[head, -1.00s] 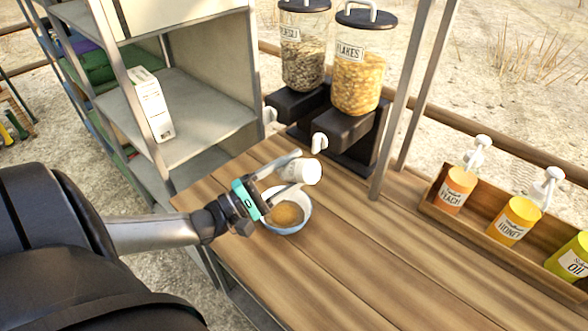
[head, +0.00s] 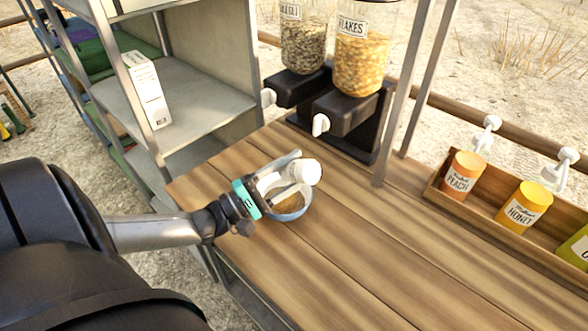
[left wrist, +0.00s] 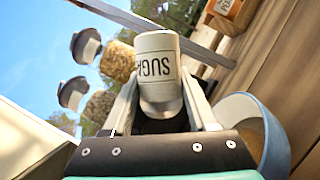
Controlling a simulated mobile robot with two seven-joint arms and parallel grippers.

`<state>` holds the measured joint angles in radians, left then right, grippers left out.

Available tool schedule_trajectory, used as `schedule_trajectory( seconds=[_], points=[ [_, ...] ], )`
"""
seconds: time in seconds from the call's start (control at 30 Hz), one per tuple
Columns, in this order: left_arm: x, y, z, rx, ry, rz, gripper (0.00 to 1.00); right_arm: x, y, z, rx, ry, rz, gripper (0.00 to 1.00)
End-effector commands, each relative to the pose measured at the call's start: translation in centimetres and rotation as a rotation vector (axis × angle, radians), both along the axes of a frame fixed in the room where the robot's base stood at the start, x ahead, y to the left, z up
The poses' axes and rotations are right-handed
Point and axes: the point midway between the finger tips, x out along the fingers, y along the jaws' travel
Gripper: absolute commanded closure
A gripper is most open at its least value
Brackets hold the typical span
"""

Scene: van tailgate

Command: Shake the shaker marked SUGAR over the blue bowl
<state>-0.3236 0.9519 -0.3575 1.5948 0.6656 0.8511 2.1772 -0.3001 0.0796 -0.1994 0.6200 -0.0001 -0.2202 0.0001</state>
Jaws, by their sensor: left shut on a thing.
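My left gripper (head: 284,178) is shut on a white shaker (head: 307,172) and holds it tilted above the blue bowl (head: 291,214). In the left wrist view the shaker (left wrist: 157,68) sits between the two fingers, and its label reads "SUGA", upside down, with the rest turned out of sight. The bowl stands on the wooden counter and has brown contents; the gripper and shaker cover part of it. Its blue wall also shows at the right of the left wrist view (left wrist: 262,122). My right gripper is not in view.
Two cereal dispensers (head: 345,110) with white spouts stand behind the bowl. A wooden tray (head: 438,195) with labelled pump bottles, including PEACH (head: 463,177) and HONEY (head: 524,207), is at the right. Grey shelves with a white box (head: 147,90) stand at the left. The front counter (head: 370,265) is clear.

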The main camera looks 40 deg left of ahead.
Motion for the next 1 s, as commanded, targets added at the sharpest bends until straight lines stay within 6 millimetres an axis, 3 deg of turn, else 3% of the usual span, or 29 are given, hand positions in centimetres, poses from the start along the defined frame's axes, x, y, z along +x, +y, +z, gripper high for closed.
schedule_trajectory(
  seconds=[0.17,0.57,1.0],
  points=[
    [0.0,0.0,0.5,0.000,-0.002,0.000,1.00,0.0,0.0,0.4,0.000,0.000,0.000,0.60],
    [0.0,0.0,5.2,-0.001,-0.002,0.000,1.00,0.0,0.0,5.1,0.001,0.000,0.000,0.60],
    [0.0,0.0,4.3,0.000,-0.001,0.000,1.00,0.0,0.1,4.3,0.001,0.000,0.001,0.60]
  ],
)
